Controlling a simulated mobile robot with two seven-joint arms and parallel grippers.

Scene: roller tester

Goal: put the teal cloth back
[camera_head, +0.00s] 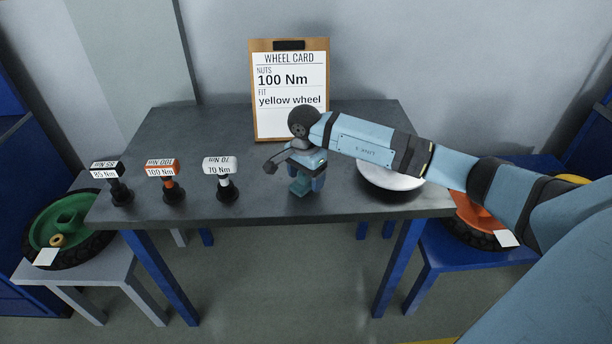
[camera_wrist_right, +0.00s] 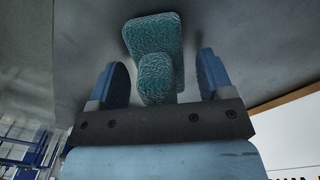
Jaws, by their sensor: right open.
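The teal cloth (camera_head: 299,188) is on the grey table, at its front middle, partly hidden by my right gripper. In the right wrist view the teal cloth (camera_wrist_right: 154,42) shows as a flat textured patch with a rounded raised lump. My right gripper (camera_head: 306,182) points down over it. In the wrist view the right gripper (camera_wrist_right: 163,70) is open, with one blue finger on each side of the lump and a visible gap to each. Whether the cloth touches the table all over cannot be told. My left gripper is not in view.
Three labelled tools stand left of the cloth: black (camera_head: 118,189), orange (camera_head: 169,184) and white (camera_head: 225,184). A wheel card (camera_head: 288,95) stands behind. A white round dish (camera_head: 391,178) sits under my arm. A green wheel (camera_head: 72,222) and an orange wheel (camera_head: 473,212) flank the table.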

